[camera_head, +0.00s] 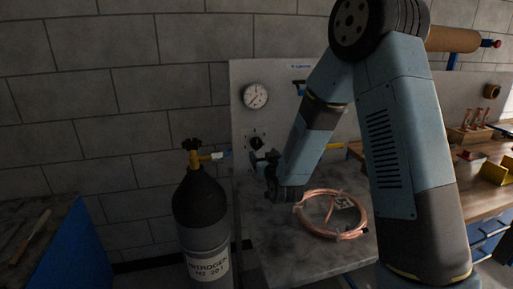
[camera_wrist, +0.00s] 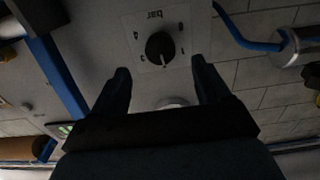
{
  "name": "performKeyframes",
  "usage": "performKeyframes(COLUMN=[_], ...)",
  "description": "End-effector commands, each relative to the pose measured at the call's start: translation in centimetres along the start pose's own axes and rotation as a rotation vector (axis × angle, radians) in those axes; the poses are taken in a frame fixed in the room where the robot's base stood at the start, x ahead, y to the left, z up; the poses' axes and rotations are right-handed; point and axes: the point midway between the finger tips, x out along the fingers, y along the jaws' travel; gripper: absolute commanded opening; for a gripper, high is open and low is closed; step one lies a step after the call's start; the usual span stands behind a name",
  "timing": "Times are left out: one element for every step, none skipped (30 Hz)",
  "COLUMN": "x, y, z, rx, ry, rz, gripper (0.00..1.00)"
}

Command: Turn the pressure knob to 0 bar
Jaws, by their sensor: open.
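The black pressure knob (camera_wrist: 159,46) sits on a pale dial plate marked "bar" with numbers around it. The lettering appears upside down in the wrist view. The knob's pointer looks turned toward the lower numbers in that view, but its exact setting is too small to read. In the head view the knob (camera_head: 257,143) is on the upright panel, below a round pressure gauge (camera_head: 255,95). My gripper (camera_wrist: 160,66) is open, its two dark fingers spread below and to either side of the knob, with nothing between them. In the head view my gripper (camera_head: 264,164) is just in front of the panel.
A black nitrogen cylinder (camera_head: 201,216) with a yellow fitting stands left of the panel, close to my gripper. A copper tube coil (camera_head: 331,214) lies on the bench below my arm.

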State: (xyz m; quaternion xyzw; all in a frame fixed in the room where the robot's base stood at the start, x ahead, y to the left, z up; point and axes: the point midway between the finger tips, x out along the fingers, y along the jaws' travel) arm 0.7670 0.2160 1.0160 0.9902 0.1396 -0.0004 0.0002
Motion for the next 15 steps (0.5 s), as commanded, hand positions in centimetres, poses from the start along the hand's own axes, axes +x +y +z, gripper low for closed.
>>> performKeyframes(x=[0.9,1.5,2.2,2.7,3.2,3.9,4.4,4.8,5.4,5.8,6.1,6.6,6.8,7.1,7.4], y=[0.0,0.0,0.0,0.0,0.0,0.0,0.1,0.1,0.1,0.1,0.1,0.1,0.1,0.1,0.1], z=[0.0,0.0,0.0,0.0,0.0,0.0,0.0,0.0,0.0,0.0,0.0,0.0,-0.1,0.0,0.0], rx=[0.001,0.001,0.001,0.001,0.001,0.001,0.002,0.001,0.001,0.001,0.001,0.001,0.001,0.001,0.001], ry=[0.002,0.002,0.001,0.001,0.002,0.001,0.001,0.001,0.002,0.001,0.0,0.001,0.001,0.001,0.001], rz=[0.001,0.001,0.001,0.001,0.001,0.001,0.001,0.001,0.001,0.001,0.001,0.001,0.001,0.001,0.001], gripper=[0.76,0.76,0.76,0.76,0.76,0.76,0.76,0.76,0.76,0.76,0.76,0.76,0.76,0.76,0.76])
